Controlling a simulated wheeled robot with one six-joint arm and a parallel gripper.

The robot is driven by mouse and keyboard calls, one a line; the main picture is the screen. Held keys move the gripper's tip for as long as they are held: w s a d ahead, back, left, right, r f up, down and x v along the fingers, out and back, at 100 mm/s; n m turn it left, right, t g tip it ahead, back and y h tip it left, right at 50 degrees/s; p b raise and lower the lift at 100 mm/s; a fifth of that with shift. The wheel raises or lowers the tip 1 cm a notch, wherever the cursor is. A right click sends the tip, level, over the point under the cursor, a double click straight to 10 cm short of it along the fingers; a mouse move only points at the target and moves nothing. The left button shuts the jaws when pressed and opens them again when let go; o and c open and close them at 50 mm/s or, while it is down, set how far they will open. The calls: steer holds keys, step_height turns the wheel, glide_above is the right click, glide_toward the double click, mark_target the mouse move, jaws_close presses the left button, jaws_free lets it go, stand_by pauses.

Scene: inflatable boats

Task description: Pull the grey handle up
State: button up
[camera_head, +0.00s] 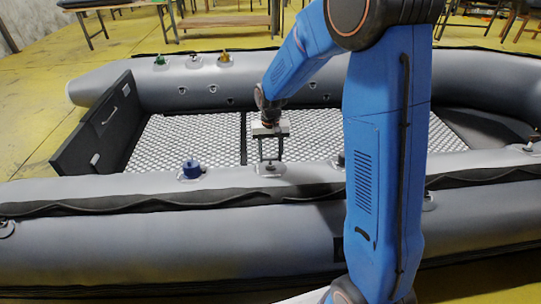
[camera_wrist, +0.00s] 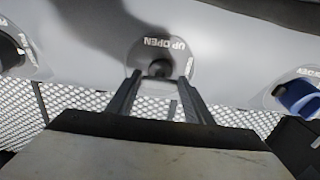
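A dark grey handle (camera_wrist: 160,69) stands on a round grey plate marked "UP OPEN" (camera_wrist: 162,47) on the boat's near tube. My gripper (camera_wrist: 159,80) is open, with one finger on each side of the handle and visible gaps between. In the head view, my gripper (camera_head: 270,160) points down at this plate (camera_head: 270,169). The handle is mostly hidden there by the fingers. I cannot tell how far down the fingertips reach along it.
A blue handle (camera_wrist: 298,97) on a similar plate is at the right in the wrist view and left of my gripper in the head view (camera_head: 191,169). Another dark handle (camera_wrist: 12,50) is at the wrist view's left edge. Green and yellow handles (camera_head: 224,56) sit on the far tube.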

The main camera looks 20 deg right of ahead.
steer(key=shift+w+r, duration=0.2)
steer(key=shift+r, duration=0.6)
steer(key=shift+w+r, duration=0.15)
steer(key=shift+r, duration=0.6)
steer(key=o, duration=1.5)
steer(key=shift+d, duration=0.1)
steer(key=shift+r, duration=0.1)
step_height(320, 180, up, 17)
steer(key=shift+r, duration=0.1)
steer(key=shift+s, duration=0.1)
steer(key=s+d+r+n+t, duration=0.1)
steer(key=s+d+r+t, duration=0.15)
steer(key=s, duration=1.05)
steer(key=s+d+r+n+t, duration=0.1)
steer(key=s+d, duration=0.2)
steer(key=s, duration=1)
steer(key=shift+t, duration=0.65)
steer(key=s+f, duration=0.1)
steer(key=s, duration=0.2)
steer(key=s+d+f, duration=0.1)
steer(key=s, duration=0.2)
steer(key=s+f, duration=0.2)
steer(key=s, duration=0.1)
steer(key=shift+d+f, duration=0.1)
steer(key=shift+d, duration=0.1)
